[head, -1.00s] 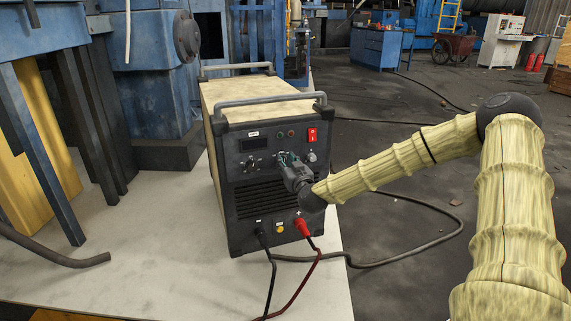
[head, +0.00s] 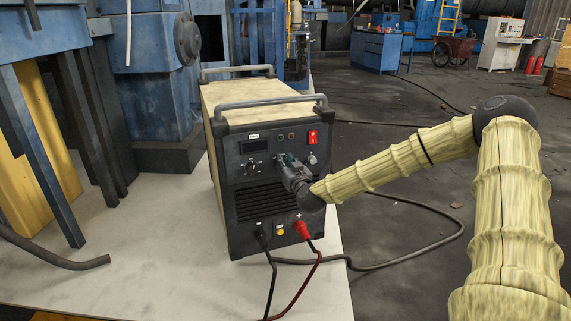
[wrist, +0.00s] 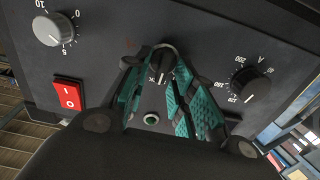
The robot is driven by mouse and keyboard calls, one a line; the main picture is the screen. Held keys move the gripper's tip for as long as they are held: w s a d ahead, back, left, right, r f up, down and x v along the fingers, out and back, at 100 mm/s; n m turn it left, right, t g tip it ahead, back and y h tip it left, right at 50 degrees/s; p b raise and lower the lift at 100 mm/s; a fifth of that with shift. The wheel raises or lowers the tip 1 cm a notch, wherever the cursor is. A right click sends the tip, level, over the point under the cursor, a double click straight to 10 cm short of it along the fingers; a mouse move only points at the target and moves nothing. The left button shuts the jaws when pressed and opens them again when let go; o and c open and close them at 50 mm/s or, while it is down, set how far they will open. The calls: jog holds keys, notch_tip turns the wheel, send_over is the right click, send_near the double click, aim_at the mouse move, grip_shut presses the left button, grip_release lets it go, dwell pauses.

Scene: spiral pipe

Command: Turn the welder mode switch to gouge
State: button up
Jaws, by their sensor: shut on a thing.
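The welder (head: 270,215) is a dark box with a cream top, standing upright on a pale surface in the head view. Its mode switch is a small dark knob (wrist: 161,67) in the middle of the front panel in the wrist view. My gripper (wrist: 157,80) has its teal-padded fingers on both sides of this knob and is shut on it. In the head view my gripper (head: 285,163) reaches the panel from the right and hides the switch. Small marks by the knob are partly covered, and I cannot read its setting.
A current dial (wrist: 249,86), a second dial (wrist: 53,29) and a red power switch (wrist: 69,95) flank the knob. A green light (wrist: 151,118) lies between the fingers. Black and red cables (head: 302,229) plug in low on the welder. A bent pipe (head: 60,258) lies at left.

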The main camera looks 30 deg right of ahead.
jog(key=m, duration=0.4)
jog(key=shift+d+f, duration=0.1)
jog(key=shift+d, duration=0.2)
jog(key=m, duration=0.5)
jog(key=shift+s+d+f+b, duration=0.1)
jog(key=shift+d+f+b, duration=0.15)
jog(key=shift+b, duration=0.15)
jog(key=shift+m, duration=0.4)
jog(key=o, duration=0.7)
jog(key=shift+c, duration=0.2)
jog(key=shift+r, duration=0.1)
jog(key=v, duration=1.2)
jog(key=shift+a, duration=0.15)
